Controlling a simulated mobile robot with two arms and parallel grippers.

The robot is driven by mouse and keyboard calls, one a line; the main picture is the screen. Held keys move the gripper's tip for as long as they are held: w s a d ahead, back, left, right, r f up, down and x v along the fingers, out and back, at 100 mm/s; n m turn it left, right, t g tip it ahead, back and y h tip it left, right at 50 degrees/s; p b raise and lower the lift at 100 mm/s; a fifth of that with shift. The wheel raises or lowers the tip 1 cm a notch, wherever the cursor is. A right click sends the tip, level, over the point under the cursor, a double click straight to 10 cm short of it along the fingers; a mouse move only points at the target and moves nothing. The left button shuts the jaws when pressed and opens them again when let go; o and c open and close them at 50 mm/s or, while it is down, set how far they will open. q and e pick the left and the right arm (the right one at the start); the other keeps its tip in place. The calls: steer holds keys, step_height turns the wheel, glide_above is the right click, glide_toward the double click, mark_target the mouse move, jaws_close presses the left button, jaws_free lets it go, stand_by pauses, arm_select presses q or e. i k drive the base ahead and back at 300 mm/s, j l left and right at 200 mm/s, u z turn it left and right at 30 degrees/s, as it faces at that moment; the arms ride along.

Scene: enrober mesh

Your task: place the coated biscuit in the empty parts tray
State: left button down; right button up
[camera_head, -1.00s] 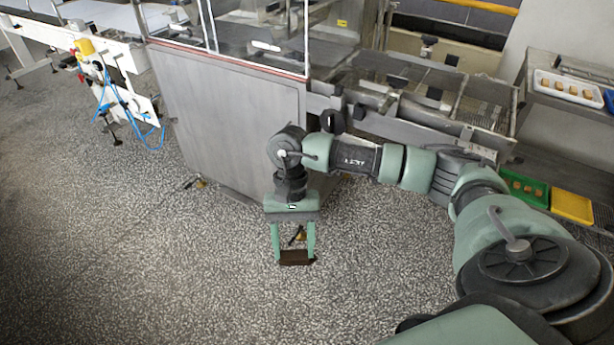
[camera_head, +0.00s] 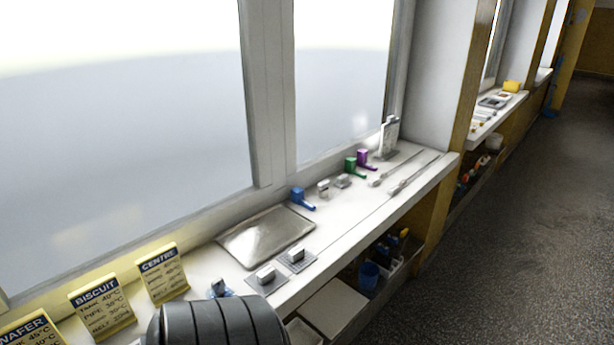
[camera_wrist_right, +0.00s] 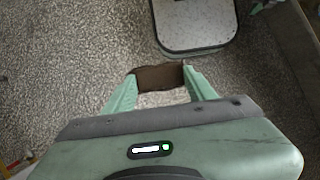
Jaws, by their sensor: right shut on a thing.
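The dark brown coated biscuit (camera_wrist_right: 157,77) shows in the right wrist view, spanning the gap between the fingertips. My right gripper (camera_wrist_right: 160,82) is shut on it and holds it above the speckled floor. In the head view, a shallow metal tray (camera_head: 266,238) lies on a white window sill and looks empty. Neither gripper nor the biscuit shows in the head view. My left gripper is in neither current view.
The sill (camera_head: 352,223) also holds blue (camera_head: 301,198), green and purple items, small blocks on grey plates (camera_head: 266,275) and long thin tools. Upright signs (camera_head: 163,273) stand at the left. Shelves with containers sit below. Open floor (camera_head: 520,220) lies to the right.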

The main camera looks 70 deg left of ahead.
mark_target(267, 233)
steer(key=i+j+u, duration=0.25)
steer(key=i+u, duration=0.2)
steer(key=i, duration=0.15)
steer(key=i+u, duration=0.45)
steer(key=i, duration=0.2)
steer(key=u, duration=2.25)
